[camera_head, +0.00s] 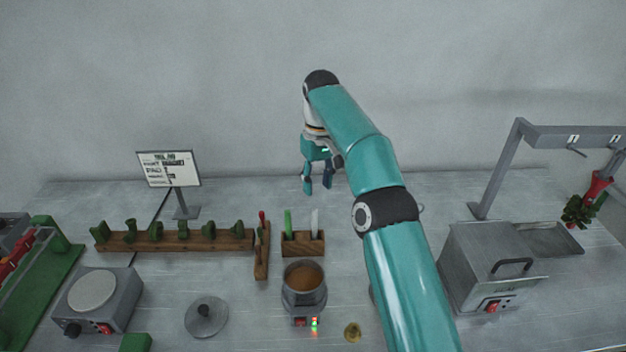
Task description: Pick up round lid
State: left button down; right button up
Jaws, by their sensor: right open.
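A round grey lid (206,316) with a dark knob lies flat on the table at the front, left of the wax pot. The wax pot (304,288) is a small grey heater holding brown wax, with a red switch and lit lights on its front; its top is uncovered. My right gripper (317,186) is open and empty, pointing down above the back of the table, behind the pot and well away from the lid. My left gripper does not show.
A wooden rack (175,242) with several green pieces and a tool holder (303,245) stand behind the lid. A hot plate (97,302) is left of it. A grey box with a handle (490,270) stands right. A sign (169,169) stands at the back.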

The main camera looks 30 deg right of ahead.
aim_at(206, 316)
jog(key=k, duration=1.5)
